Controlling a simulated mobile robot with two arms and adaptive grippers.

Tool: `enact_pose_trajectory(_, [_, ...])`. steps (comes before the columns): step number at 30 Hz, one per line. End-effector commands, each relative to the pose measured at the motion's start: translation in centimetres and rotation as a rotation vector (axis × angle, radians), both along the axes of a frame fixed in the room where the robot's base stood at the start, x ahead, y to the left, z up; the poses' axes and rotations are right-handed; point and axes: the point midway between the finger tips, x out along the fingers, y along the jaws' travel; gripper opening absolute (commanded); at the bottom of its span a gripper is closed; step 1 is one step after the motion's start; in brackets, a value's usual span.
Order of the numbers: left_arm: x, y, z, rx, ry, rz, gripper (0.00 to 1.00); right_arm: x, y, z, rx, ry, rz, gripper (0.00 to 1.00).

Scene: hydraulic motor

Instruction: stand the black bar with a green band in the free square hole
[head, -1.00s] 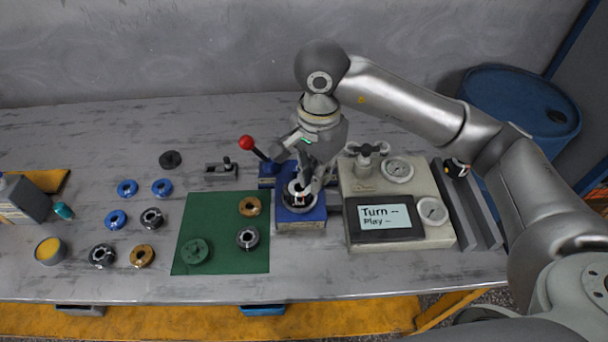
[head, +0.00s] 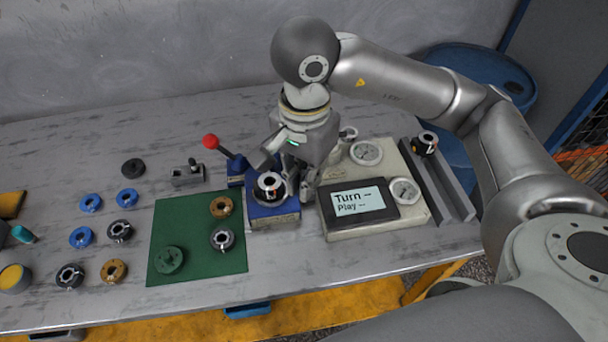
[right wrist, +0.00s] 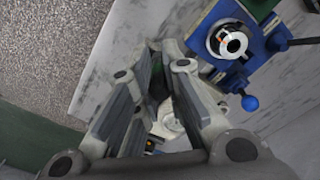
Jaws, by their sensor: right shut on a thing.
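My right gripper (head: 306,190) points down just right of the ring part in the blue fixture. In the right wrist view its fingers (right wrist: 162,60) are close together with a dark, greenish thing (right wrist: 158,84) between them. I take this for the black bar with a green band; most of it is hidden by the fingers. A small grey block (head: 188,177) stands behind the green mat. A short dark peg (head: 193,163) stands up from it; its holes are too small to make out. My left gripper is not in view.
The blue fixture (head: 277,217) holds a black-and-silver ring part (head: 269,186) and has a red-knobbed lever (head: 210,142). A gauge box with a screen (head: 360,201) stands right. The green mat (head: 195,240) and several loose rings lie left.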

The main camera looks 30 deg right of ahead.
Motion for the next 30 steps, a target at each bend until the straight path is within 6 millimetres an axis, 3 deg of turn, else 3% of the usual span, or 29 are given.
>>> enact_pose_trajectory(23, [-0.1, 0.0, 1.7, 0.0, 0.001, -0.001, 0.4, 0.0, 0.0, 3.1, 0.0, -0.001, -0.001, 0.0])
enact_pose_trajectory(30, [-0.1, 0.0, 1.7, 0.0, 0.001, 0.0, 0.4, 0.0, 0.0, 3.3, 0.0, 0.0, 0.0, 0.0])
